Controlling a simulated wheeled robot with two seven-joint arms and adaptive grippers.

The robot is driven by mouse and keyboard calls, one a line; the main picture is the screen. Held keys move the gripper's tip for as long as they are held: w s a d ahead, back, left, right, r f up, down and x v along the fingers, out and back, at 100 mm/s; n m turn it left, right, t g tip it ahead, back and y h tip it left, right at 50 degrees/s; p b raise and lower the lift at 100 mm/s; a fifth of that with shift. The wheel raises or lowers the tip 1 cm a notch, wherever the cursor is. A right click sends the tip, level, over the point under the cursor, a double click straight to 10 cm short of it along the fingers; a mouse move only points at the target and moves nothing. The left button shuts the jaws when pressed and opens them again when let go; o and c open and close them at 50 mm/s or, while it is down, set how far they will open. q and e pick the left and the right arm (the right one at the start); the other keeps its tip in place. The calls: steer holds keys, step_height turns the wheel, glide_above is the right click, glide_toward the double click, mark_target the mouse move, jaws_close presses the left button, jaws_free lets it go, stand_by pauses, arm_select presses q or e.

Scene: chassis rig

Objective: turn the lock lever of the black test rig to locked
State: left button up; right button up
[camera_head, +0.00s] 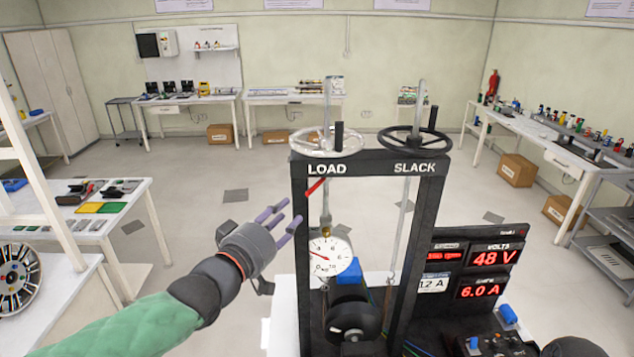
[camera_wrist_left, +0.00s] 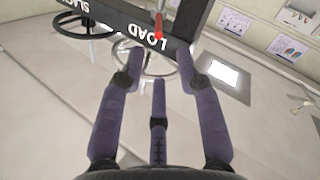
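The black test rig (camera_head: 298,250) stands at centre, its top beam marked LOAD and SLACK. The red lock lever (camera_head: 316,186) is a short bar below LOAD, slanting down to the left. The lever also shows in the left wrist view (camera_wrist_left: 158,24), above and beyond the fingertips. My left gripper (camera_head: 285,220) is left of the rig's left post, lower than the lever. Its purple fingers are spread, with nothing between them, in the left wrist view (camera_wrist_left: 159,62). The fingers look apart from the lever. My right gripper cannot be made out.
A white handwheel (camera_head: 325,142) and a black handwheel (camera_head: 414,139) sit on the beam. A dial gauge (camera_head: 330,256) hangs inside the frame. Lit displays (camera_head: 490,258) stand to the right. A white table (camera_head: 130,200) stands at left, with open floor between.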

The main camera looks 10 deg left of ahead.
mark_target(306, 196)
arm_select(q)
steer(key=p+x, duration=0.2)
steer(key=x, duration=0.8)
steer(key=shift+w+d+r+p, duration=0.1)
steer(key=shift+w+r+p, duration=0.05)
steer(key=shift+w+p, duration=0.25)
steer(key=shift+c, duration=0.3)
jaws_close()
